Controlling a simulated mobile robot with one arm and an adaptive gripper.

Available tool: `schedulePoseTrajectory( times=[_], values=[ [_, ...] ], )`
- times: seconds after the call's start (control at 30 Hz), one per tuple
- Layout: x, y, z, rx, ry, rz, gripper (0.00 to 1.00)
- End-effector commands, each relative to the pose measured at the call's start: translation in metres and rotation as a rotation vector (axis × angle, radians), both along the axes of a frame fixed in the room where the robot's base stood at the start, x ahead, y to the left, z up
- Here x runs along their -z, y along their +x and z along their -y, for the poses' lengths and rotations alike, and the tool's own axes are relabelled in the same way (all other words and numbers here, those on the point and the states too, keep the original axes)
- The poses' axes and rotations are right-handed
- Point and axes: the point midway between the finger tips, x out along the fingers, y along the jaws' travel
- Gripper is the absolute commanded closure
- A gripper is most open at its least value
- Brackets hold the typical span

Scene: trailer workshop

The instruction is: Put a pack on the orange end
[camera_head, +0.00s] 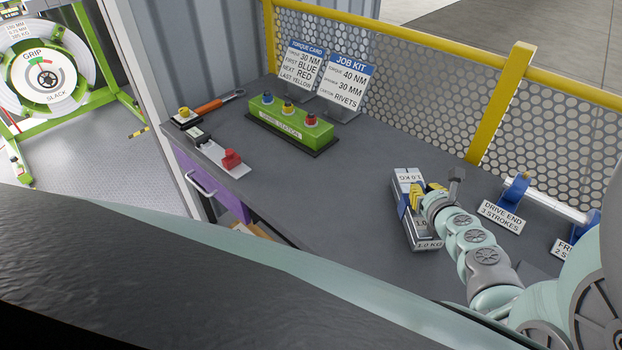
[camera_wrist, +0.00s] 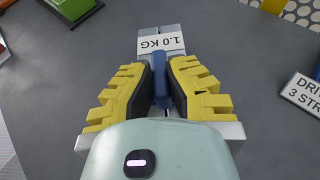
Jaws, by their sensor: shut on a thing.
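A grey pack (camera_head: 404,176) with white 1.0 KG labels lies on the dark bench in the head view. It also shows in the wrist view (camera_wrist: 147,31), its labelled end beyond the fingers. A blue handle or strap (camera_wrist: 160,88) runs along its middle. My gripper (camera_head: 425,197) has yellow fingers and is over the pack. In the wrist view, my gripper (camera_wrist: 161,85) is shut on the blue part. The fingers hide much of the pack; whether it is one pack or two together, I cannot tell.
A green button station (camera_head: 290,128) and two sign cards (camera_head: 343,82) stand towards the back. An orange-handled tool (camera_head: 207,107) lies at the back left. A blue-ended roller (camera_head: 547,202) and its DRIVE END card (camera_head: 502,217) are at right. The bench's middle is clear.

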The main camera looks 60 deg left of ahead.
Motion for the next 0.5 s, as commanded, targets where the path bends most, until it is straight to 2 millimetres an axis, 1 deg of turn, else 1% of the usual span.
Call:
schedulePoseTrajectory(
  times=[0.03, 0.17, 0.2, 0.37, 0.4, 0.5],
  values=[
    [-0.0034, -0.0004, -0.0028, -0.005, 0.005, 0.003, 1.00],
    [-0.0030, -0.0002, -0.0026, -0.005, 0.005, 0.003, 1.00],
    [-0.0020, -0.0005, -0.0022, -0.005, 0.003, 0.002, 0.84],
    [-0.0018, -0.0004, -0.0016, -0.004, 0.002, 0.002, 0.68],
    [-0.0016, -0.0004, -0.0014, -0.004, 0.003, 0.001, 0.66],
    [-0.0014, -0.0004, -0.0012, -0.003, 0.002, 0.001, 0.66]
  ],
)
